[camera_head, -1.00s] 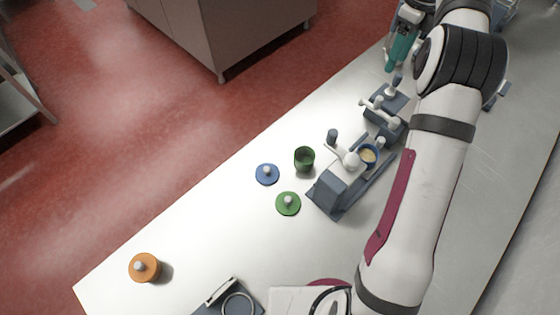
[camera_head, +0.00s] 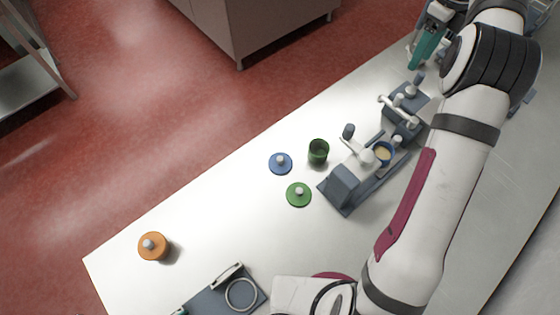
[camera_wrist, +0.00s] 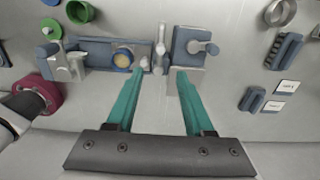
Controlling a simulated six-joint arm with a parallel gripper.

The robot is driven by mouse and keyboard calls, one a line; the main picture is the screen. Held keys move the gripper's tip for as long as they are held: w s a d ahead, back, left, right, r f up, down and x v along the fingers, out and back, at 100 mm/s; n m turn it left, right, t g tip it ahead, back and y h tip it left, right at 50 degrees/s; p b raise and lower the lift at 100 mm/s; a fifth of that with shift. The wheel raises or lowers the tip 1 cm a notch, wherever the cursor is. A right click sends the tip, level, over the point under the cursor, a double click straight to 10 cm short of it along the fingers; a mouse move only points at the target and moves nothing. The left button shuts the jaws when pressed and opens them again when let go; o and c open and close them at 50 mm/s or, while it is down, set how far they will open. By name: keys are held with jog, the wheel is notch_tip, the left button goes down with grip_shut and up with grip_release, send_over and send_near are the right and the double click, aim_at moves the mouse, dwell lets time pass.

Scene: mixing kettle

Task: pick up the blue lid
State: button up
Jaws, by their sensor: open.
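The blue lid (camera_head: 280,163) is a flat disc with a pale knob, lying on the white table left of the green cup (camera_head: 318,152). A green lid (camera_head: 299,194) lies just below it in the head view. My gripper (camera_wrist: 158,85) is open and empty, its two teal fingers apart in the wrist view. In the head view a teal finger (camera_head: 427,48) shows at the upper right, well away from the blue lid. At the wrist view's top left edge, a blue piece (camera_wrist: 52,2) is cut off by the frame, probably the blue lid.
A grey device (camera_head: 343,187) holding a blue cup (camera_head: 383,153) stands right of the lids. An orange lidded container (camera_head: 153,246) sits near the left corner. A grey fixture with a ring (camera_head: 240,293) is at the front.

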jog(key=shift+o, duration=0.4)
jog(key=m, duration=2.8)
send_over(280, 158)
notch_tip(280, 158, down, 7)
jog(key=shift+n, duration=0.5)
notch_tip(280, 158, down, 15)
jog(key=shift+r, duration=0.1)
jog(key=shift+f, duration=0.5)
grip_shut()
